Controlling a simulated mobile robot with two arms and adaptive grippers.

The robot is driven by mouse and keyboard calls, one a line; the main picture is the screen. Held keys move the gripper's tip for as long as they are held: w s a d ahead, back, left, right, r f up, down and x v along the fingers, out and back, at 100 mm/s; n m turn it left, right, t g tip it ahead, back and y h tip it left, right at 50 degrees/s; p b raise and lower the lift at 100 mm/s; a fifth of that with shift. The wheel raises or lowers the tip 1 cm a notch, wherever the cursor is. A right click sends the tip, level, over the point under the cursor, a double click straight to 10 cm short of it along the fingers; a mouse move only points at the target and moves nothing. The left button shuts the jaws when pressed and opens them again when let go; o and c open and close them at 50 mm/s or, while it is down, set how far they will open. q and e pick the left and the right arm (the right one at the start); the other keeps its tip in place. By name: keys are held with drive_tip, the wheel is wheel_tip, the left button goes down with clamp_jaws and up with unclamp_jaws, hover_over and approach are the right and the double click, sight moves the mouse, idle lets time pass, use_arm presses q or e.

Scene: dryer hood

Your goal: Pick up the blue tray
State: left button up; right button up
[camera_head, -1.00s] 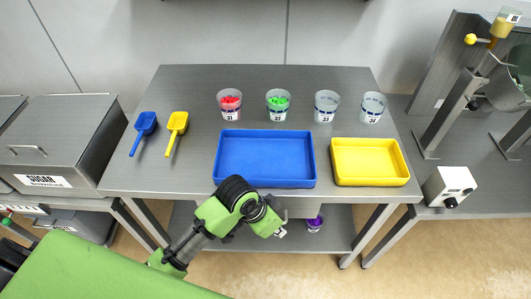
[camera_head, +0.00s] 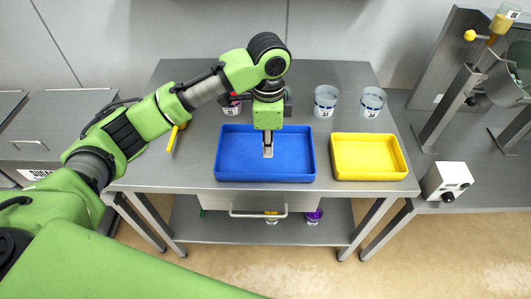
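The blue tray (camera_head: 236,160) is a shallow, empty rectangular tray lying flat on the steel table (camera_head: 346,93) near its front edge. My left gripper (camera_head: 268,152) points down over the middle of the tray, in front of its floor in this view. Its fingers look close together, but they are too small to tell whether they are open or shut. Nothing shows between them. I cannot tell whether they touch the tray. My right gripper is not in view.
A yellow tray (camera_head: 368,157) sits right of the blue tray. Two clear cups, one (camera_head: 326,101) and another (camera_head: 372,102), stand behind. A dosing machine (camera_head: 450,110) stands at the right.

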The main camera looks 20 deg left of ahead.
use_arm(q)
drive_tip(key=p, duration=0.1)
hover_over(265, 175)
drive_tip(key=f, duration=0.7)
drive_tip(key=shift+w+d+f, duration=0.15)
drive_tip(key=shift+w+d, duration=0.1)
drive_tip(key=shift+f, duration=0.55)
drive_tip(key=shift+a+f+p, duration=0.15)
drive_tip(key=shift+f+p, duration=0.2)
drive_tip(key=shift+p, duration=0.2)
drive_tip(key=f, duration=0.2)
drive_tip(key=f+p, duration=0.1)
drive_tip(key=f, duration=0.1)
drive_tip(key=shift+s+a, duration=0.15)
drive_tip(key=shift+a, duration=0.05)
drive_tip(key=shift+f, duration=0.15)
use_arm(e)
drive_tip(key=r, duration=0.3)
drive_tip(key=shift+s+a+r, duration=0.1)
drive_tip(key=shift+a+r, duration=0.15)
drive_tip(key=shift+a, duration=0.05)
use_arm(q)
clamp_jaws()
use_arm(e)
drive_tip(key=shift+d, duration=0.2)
use_arm(q)
drive_tip(key=shift+r, duration=0.2)
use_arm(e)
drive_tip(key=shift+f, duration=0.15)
